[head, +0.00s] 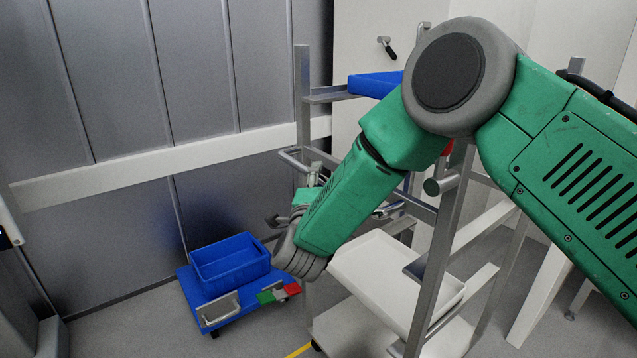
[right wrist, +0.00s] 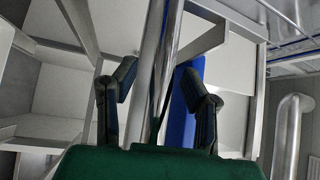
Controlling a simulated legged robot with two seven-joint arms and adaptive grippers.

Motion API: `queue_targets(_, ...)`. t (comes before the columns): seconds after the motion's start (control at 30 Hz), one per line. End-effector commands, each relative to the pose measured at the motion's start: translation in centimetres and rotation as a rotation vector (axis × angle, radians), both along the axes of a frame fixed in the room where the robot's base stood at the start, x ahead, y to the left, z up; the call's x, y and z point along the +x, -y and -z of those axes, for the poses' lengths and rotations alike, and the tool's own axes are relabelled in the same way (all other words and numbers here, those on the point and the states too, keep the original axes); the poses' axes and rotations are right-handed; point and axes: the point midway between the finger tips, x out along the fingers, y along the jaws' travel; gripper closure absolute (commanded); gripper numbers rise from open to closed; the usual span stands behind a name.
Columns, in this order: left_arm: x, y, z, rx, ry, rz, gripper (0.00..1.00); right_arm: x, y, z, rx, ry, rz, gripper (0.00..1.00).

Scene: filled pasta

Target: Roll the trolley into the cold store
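The trolley is a tall grey metal frame (head: 303,125) with a white tray (head: 375,268) low in it and a blue tray (head: 372,84) high up. A metal handle bar (head: 291,158) sticks out on its left side. My right gripper (head: 298,198) is at this bar, partly hidden by my own forearm. In the right wrist view, the gripper (right wrist: 158,88) is open, with a shiny metal bar (right wrist: 170,40) between its fingers and gaps showing beside them. My left gripper is not in view. I cannot tell which part is the cold store.
A low blue dolly (head: 252,307) carrying a blue crate (head: 229,262) stands on the floor left of the trolley. A grey panelled wall (head: 110,80) with a white rail (head: 110,166) is behind. A white panel has a dark-gripped handle (head: 388,47). Grey floor shows at lower left.

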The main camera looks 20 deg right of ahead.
Motion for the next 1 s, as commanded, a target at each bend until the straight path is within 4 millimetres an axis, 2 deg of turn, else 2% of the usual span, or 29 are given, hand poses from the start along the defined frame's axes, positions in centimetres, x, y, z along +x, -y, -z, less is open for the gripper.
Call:
queue_targets(0.27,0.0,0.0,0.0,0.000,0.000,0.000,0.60,0.2,0.2,0.0,0.000,-0.001,0.000,0.61)
queue_targets(0.3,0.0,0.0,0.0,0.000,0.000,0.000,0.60,0.2,0.2,0.0,0.001,0.000,0.000,0.64)
queue_targets(0.37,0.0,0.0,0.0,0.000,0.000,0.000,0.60,0.2,0.2,0.0,0.001,0.000,0.000,0.85)
queue_targets(0.4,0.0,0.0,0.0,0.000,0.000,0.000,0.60,0.2,0.2,0.0,0.001,0.000,0.000,0.99)
queue_targets(0.77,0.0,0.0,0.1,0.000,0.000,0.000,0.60,0.4,0.9,0.1,0.000,-0.004,0.003,1.00)
queue_targets(0.87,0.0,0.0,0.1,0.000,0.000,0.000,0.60,0.8,2.0,0.2,0.002,-0.005,0.005,1.00)
queue_targets(1.0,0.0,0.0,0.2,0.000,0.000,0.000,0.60,1.7,4.7,0.3,0.003,-0.005,0.009,1.00)
